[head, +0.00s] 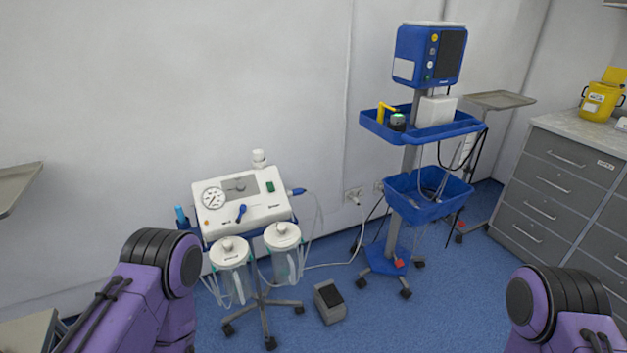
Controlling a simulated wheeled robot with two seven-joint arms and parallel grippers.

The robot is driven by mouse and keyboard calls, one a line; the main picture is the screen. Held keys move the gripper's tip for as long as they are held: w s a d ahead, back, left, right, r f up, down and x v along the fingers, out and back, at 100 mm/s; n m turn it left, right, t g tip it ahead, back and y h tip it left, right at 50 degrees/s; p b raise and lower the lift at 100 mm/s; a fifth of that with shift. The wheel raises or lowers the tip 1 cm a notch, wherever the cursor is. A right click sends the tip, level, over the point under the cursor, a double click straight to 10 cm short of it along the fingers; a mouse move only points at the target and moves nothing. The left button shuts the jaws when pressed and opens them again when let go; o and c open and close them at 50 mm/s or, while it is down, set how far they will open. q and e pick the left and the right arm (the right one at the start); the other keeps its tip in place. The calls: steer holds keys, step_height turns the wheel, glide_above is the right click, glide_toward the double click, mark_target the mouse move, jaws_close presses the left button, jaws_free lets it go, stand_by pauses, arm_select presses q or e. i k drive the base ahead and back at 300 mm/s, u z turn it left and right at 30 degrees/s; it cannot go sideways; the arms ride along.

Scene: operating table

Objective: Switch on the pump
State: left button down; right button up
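The pump (238,203) is a white suction unit on a wheeled stand, left of centre in the head view. Its sloped top carries a round gauge (212,198), a blue lever-like knob (241,212) and a small green switch (270,187) near its right edge. I cannot tell the switch's position. Two clear canisters with white lids, a left one (231,268) and a right one (284,254), hang at its front. Purple links of both my arms show at the lower left and lower right; neither gripper is in view.
A grey foot pedal (329,301) lies on the blue floor right of the pump stand. A monitor (430,55) stands on a wheeled cart with a blue tray (424,130) and basket. Cables run to the wall socket (353,195). Grey drawers (560,182) fill the right side.

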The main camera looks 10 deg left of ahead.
mark_target(270, 187)
steer(key=z, duration=0.25)
steer(key=i, duration=1.25)
steer(key=u, duration=0.75)
